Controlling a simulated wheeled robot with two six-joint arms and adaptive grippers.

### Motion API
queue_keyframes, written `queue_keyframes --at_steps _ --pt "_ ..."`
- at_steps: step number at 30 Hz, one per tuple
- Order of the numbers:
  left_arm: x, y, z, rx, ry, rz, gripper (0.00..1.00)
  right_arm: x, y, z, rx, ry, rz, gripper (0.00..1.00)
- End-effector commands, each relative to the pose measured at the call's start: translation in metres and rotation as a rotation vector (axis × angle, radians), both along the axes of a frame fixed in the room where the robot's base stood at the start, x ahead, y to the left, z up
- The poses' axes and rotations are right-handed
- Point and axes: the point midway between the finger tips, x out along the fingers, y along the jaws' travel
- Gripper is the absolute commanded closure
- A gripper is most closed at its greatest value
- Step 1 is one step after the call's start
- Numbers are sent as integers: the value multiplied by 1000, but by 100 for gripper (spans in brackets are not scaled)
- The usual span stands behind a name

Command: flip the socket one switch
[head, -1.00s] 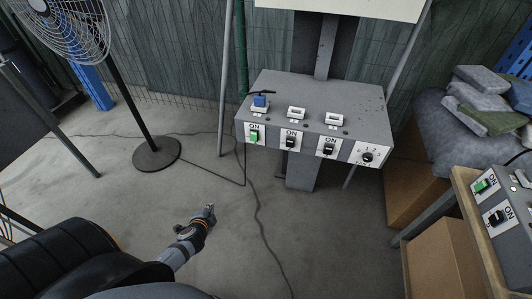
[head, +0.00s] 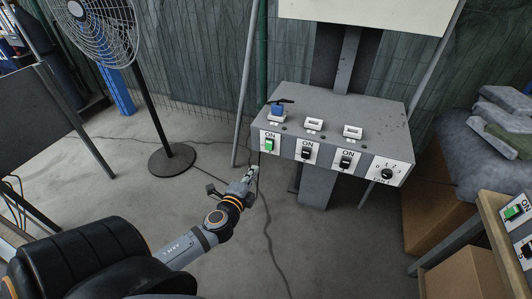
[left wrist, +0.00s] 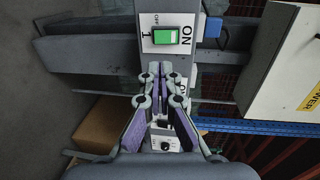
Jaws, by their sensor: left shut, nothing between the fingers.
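The grey socket box (head: 338,115) has a row of switches on its front. The leftmost switch (head: 269,145), below the socket with the blue plug (head: 278,110), shows green under an ON label. It also shows in the left wrist view as a green rocker on a white plate (left wrist: 166,36). My left gripper (head: 250,174) is shut and empty, below and left of that switch and apart from it. In the left wrist view its fingertips (left wrist: 157,68) are together beneath the green switch in the picture. My right gripper is not in view.
Two dark switches (head: 306,153) (head: 345,162) and a fan knob (head: 387,174) sit to the right. A standing fan (head: 172,159) is at left. A second switch box (head: 519,208) stands at right. Cables cross the floor. Open floor lies below the socket box.

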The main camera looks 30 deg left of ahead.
Motion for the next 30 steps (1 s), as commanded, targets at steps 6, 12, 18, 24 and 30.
queue_keyframes --at_steps 6,12,18,24,30 --pt "47 11 -3 -4 -4 4 100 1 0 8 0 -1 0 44" --pt "87 21 -9 -3 -3 2 100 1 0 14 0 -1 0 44" --pt "111 26 -14 -1 -2 0 100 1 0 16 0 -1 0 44" --pt "118 28 -16 -2 0 0 100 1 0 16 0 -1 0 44" --pt "118 28 -17 -2 0 0 100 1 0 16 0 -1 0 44"
